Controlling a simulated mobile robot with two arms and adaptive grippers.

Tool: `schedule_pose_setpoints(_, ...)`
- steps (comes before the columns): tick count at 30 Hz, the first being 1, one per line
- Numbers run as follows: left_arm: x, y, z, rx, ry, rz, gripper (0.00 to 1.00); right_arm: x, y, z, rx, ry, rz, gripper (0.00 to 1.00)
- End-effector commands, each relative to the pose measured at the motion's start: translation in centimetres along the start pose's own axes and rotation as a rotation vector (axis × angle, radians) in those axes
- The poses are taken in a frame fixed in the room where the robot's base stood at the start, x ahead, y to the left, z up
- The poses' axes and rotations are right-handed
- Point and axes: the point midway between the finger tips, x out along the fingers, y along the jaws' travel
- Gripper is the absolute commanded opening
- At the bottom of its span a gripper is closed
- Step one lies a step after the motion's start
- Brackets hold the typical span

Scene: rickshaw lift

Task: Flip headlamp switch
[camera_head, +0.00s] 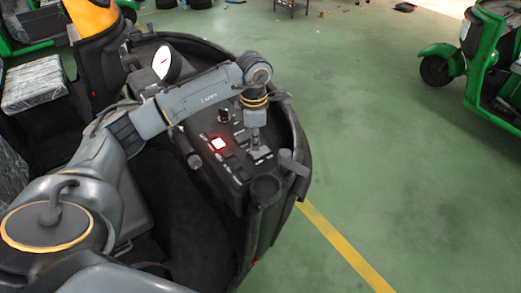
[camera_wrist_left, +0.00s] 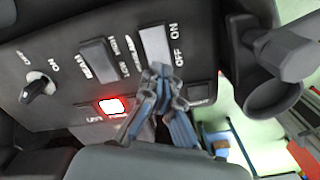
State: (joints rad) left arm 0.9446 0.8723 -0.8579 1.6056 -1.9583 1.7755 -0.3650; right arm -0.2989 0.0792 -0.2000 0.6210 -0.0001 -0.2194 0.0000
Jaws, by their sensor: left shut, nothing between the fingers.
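The black dashboard panel (camera_head: 208,165) of the rickshaw carries the switches. My left gripper (camera_head: 258,153) points down at its right part, fingers shut and empty. In the left wrist view the shut fingertips (camera_wrist_left: 160,78) are at the lower end of a light grey rocker switch (camera_wrist_left: 156,45) marked ON and OFF. I cannot tell whether they touch it. A darker rocker switch (camera_wrist_left: 99,60) is left of it, with blurred lettering. A rotary knob (camera_wrist_left: 38,88) marked OFF and ON is farther left. I cannot read which one is named for the headlamp. My right gripper is not in view.
A lit red-rimmed button (camera_head: 218,144) glows on the panel. A dark cup-like holder (camera_head: 265,190) and a grey lever (camera_head: 292,162) stand at the panel's right edge. Green floor is open to the right.

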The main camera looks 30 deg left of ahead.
Motion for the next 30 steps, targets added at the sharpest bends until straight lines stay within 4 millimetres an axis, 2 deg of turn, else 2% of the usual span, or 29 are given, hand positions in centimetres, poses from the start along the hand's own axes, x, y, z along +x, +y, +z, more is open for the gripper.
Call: schedule_pose_setpoints(30, 1.6, 0.0, 0.0, 0.0, 0.0, 0.0, 0.0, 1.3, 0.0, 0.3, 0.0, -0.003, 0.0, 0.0)
